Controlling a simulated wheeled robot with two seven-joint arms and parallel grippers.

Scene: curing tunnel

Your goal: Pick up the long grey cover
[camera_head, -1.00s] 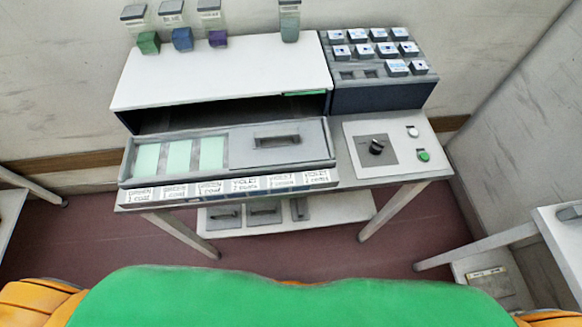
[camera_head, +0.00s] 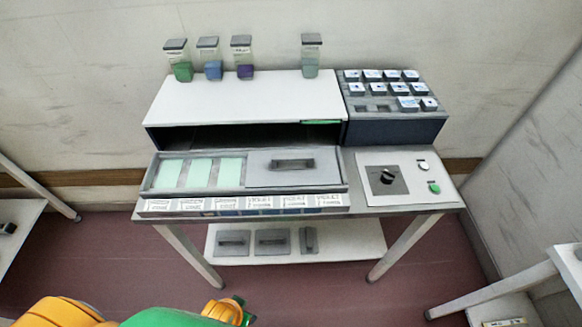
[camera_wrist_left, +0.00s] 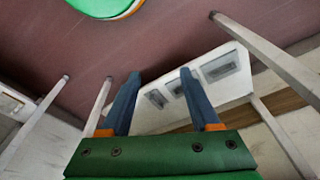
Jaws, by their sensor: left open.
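A long flat grey cover (camera_head: 293,167) with a raised handle lies over the right half of the tray (camera_head: 150,190) in front of the white housing. Pale green panels show in the tray's left half. On the low shelf under the table are two wider grey covers (camera_head: 233,242) and a narrow one (camera_head: 309,240), all with handles. My left gripper (camera_wrist_left: 158,78) is open and empty in the left wrist view, its blue fingers pointing towards the low shelf, where grey covers (camera_wrist_left: 222,66) show. In the head view, parts of my arm show at the bottom. My right gripper is not seen.
The white low shelf (camera_head: 350,238) sits between the table legs. A panel (camera_head: 405,180) with a black knob and buttons is right of the tray. Jars stand on the housing (camera_head: 240,97); a rack of labelled blocks (camera_head: 395,128) is beside it. Other tables flank both sides.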

